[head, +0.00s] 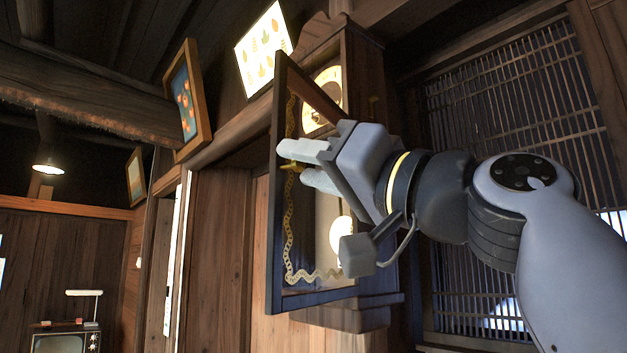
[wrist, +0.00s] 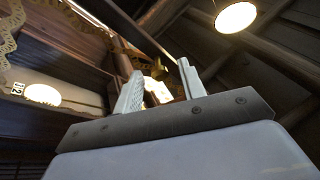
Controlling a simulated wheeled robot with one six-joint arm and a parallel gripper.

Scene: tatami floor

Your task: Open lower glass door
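A tall wooden wall clock (head: 361,88) has a white dial (head: 323,93) and a round pendulum bob (head: 342,245). Its dark-framed glass door (head: 275,215), with wavy gold trim along the inside, stands swung out from the case. My gripper (head: 308,166) is at the door's left side, around mid-height. Its two fingers are apart, with a small brass handle (head: 291,166) by the fingertips. In the wrist view the brass piece (wrist: 157,69) shows between and beyond the spread fingers. I cannot tell whether they touch it.
A framed picture (head: 184,98) and a lit leaf-pattern panel (head: 262,49) are left of the clock. A slatted lattice window (head: 510,170) is behind my arm at right. An old television (head: 66,338) stands far left. A lamp (head: 47,166) hangs there.

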